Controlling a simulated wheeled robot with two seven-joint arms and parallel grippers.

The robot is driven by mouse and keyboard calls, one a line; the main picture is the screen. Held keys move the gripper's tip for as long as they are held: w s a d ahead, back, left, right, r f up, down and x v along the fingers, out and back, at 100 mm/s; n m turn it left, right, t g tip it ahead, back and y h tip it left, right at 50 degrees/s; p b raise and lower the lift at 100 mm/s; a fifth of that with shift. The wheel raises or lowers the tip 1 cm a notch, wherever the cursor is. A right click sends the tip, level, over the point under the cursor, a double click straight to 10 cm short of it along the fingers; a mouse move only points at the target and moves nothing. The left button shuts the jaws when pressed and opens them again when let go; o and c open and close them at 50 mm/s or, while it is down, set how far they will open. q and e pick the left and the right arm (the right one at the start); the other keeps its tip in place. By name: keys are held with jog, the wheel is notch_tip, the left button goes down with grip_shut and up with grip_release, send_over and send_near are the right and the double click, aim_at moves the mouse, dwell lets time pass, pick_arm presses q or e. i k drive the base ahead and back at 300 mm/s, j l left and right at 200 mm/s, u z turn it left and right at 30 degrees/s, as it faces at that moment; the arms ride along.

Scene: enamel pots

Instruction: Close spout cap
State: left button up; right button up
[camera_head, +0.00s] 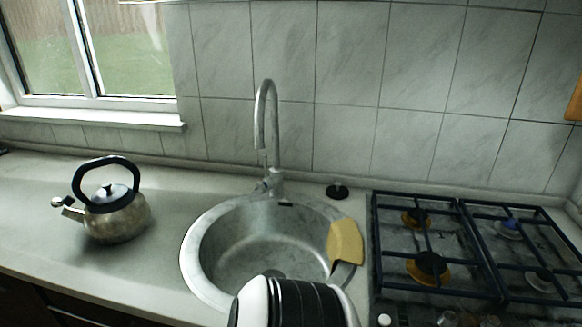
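A metal kettle (118,222) with a black arched handle (106,160) and a black-knobbed lid (110,193) stands upright on the counter, left of the sink. Its spout (72,213) points left. A small shiny round spout cap (57,203) is at the spout's tip; it is too small to tell how far it is open. A white and black part of my own body shows at the bottom middle, in front of the sink. Neither of my grippers can be made out, and nothing touches the kettle.
A round metal sink (190,262) with a tall faucet (271,135) lies right of the kettle. A yellow piece (346,242) lies on its right rim. A small black stopper (337,191) sits behind. A gas hob (372,235) fills the right. Counter around the kettle is clear.

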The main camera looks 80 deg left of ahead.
aim_at(68, 201)
jog(key=u, duration=3.9)
